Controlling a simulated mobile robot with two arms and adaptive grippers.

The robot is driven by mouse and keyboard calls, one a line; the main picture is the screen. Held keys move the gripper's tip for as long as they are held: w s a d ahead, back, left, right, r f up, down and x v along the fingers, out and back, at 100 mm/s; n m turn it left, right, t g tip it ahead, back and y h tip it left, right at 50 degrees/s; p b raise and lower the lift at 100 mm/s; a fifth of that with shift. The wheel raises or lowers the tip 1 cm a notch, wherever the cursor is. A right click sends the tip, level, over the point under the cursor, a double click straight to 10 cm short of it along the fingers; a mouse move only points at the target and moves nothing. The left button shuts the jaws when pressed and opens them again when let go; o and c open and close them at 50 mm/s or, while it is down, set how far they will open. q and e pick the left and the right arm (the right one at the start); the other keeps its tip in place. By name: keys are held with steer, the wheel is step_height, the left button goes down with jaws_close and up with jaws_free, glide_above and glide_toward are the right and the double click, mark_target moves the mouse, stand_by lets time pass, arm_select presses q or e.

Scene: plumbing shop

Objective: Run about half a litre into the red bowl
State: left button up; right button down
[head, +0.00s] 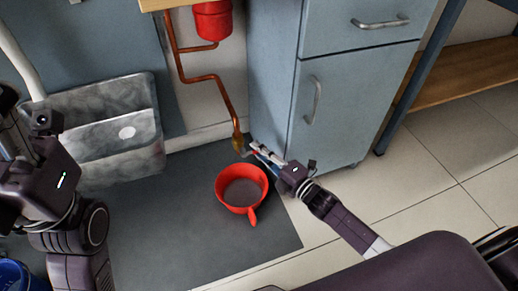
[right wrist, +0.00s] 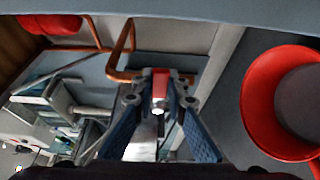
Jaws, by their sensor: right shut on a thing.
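The red bowl (head: 219,197), with a stub handle toward the front, stands upright on the dark mat below the pipe end. It also shows at the right edge of the right wrist view (right wrist: 257,112). Its inside is a flat grey-brown; I cannot tell whether that is water. A copper pipe (head: 226,98) runs down from a red vessel to a brass tap end (head: 238,142) behind the bowl. My right gripper (head: 262,152) is shut on a small red-and-metal part (right wrist: 160,88), apparently the tap's handle. My left gripper's fingers are unclear at the left edge.
A grey cabinet (head: 345,110) stands just behind my right gripper. A worn metal basin (head: 105,125) is at the left, and a blue bucket (head: 20,278) at the lower left. The dark mat (head: 165,240) is clear in front of the bowl. A wooden-shelved bench (head: 470,70) stands right.

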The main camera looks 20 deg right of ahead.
steer(key=c, duration=1.9)
jaws_free()
steer(key=v, duration=1.2)
